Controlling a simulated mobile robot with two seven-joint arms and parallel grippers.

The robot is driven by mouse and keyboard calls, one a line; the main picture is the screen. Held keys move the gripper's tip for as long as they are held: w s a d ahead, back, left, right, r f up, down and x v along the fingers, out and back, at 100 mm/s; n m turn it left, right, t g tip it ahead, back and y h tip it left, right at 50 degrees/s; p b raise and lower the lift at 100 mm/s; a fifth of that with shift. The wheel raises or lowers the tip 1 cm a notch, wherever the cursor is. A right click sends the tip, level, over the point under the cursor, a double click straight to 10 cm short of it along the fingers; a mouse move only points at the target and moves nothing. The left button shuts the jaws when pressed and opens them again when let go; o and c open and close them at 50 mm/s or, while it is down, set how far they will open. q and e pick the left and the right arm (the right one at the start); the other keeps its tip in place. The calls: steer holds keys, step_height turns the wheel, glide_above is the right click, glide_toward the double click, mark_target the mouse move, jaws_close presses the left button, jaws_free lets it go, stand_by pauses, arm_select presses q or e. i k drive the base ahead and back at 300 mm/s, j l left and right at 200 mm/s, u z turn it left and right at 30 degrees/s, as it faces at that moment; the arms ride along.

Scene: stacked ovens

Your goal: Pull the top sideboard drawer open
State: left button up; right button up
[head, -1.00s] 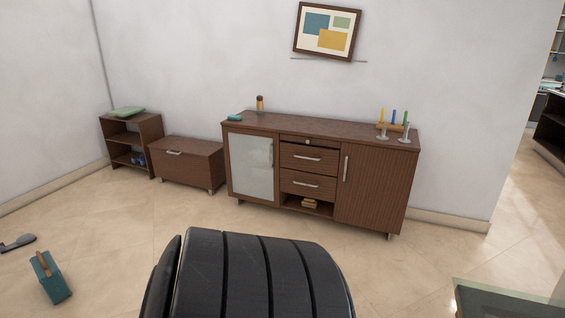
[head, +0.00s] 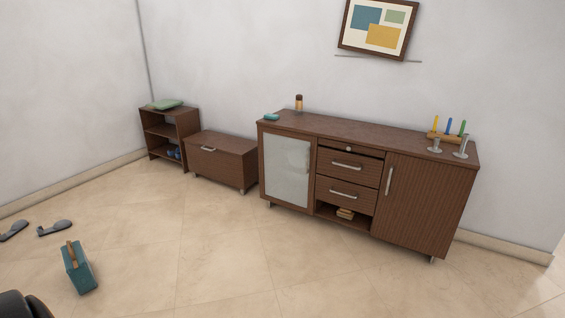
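The dark brown wooden sideboard (head: 416,206) stands against the back wall, right of centre in the head view. Its middle column has a narrow strip with a small round light fitting (head: 348,148) just under the top board. Below it are the upper handled drawer (head: 336,159) and the lower handled drawer (head: 332,188), each with a horizontal metal bar handle. Both handled fronts look flush and closed. I cannot tell whether the narrow strip is a drawer. Neither of my grippers is in view, and nothing touches the sideboard.
The sideboard has a glass door (head: 288,172) at left and a wooden door at right. A low chest (head: 222,163) and a small shelf (head: 186,124) stand to its left. Floor before the sideboard is clear.

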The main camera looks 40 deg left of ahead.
mark_target(365, 171)
steer(key=i+j+u, duration=0.35)
steer(key=i, duration=0.4)
steer(key=i+u, duration=0.35)
steer(key=i, duration=0.45)
